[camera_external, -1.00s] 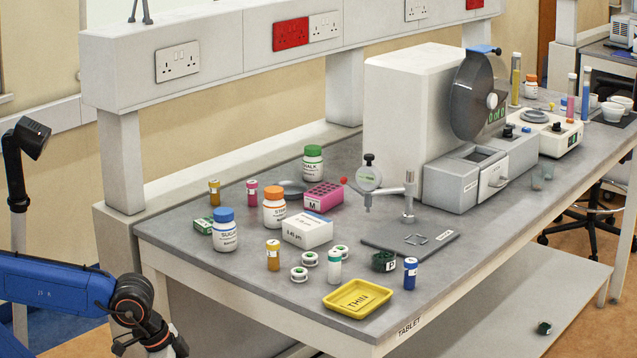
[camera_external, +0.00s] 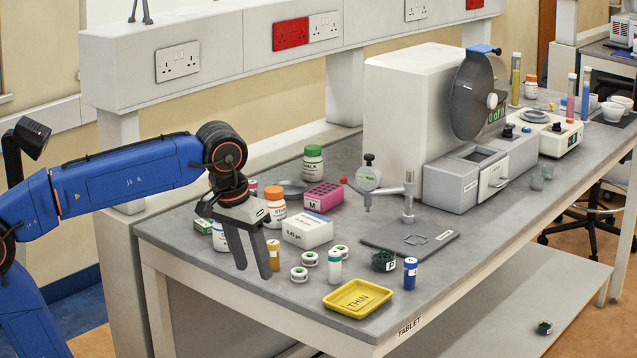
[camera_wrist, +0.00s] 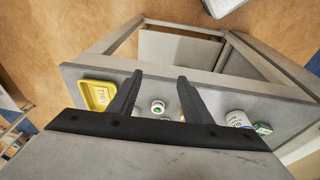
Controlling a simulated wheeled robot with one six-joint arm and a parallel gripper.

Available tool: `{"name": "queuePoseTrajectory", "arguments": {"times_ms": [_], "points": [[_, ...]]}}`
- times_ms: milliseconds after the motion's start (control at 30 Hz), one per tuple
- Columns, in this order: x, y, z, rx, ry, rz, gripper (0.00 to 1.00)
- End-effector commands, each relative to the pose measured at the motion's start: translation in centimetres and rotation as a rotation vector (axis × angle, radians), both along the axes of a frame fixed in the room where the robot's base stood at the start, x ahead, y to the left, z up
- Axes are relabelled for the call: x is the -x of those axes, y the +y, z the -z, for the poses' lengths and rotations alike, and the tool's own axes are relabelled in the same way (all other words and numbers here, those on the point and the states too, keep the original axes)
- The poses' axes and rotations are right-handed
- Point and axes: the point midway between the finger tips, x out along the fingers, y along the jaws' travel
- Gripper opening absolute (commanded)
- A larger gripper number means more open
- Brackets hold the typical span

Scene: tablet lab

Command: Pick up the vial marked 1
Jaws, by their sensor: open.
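Several small capped vials stand on the grey bench in the external view: an amber vial (camera_external: 274,252), a white vial with a green cap (camera_external: 334,266), a blue vial (camera_external: 410,274) and a pink vial (camera_external: 252,186), partly hidden by my arm. Their labels are too small to read surely, so I cannot tell which is marked 1. My gripper (camera_external: 252,272) is open and empty, pointing down over the bench's front left part, its fingers just left of the amber vial in the picture. In the wrist view, my fingers (camera_wrist: 160,78) are spread with nothing held between them.
A yellow tray (camera_external: 338,309), white-and-green reels (camera_external: 299,274), a white box (camera_external: 307,241) and an orange-capped bottle (camera_external: 274,221) are close by. A pink rack (camera_external: 323,196) and the large machine (camera_external: 405,120) stand farther back.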

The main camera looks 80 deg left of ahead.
Motion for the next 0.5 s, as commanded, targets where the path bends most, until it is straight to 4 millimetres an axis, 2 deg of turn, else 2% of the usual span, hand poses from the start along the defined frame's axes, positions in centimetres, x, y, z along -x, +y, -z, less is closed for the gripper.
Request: {"name": "queuePoseTrajectory", "arguments": {"times_ms": [33,100,300,500], "points": [[-1.0,1.6,-1.6,0.008,0.011,-0.064,0.45],[-1.9,3.6,-3.7,0.018,0.024,-0.151,0.45],[-3.7,9.4,-8.8,0.044,0.063,-0.395,0.45],[-4.2,13.0,-11.6,0.062,0.088,-0.555,0.45]]}}
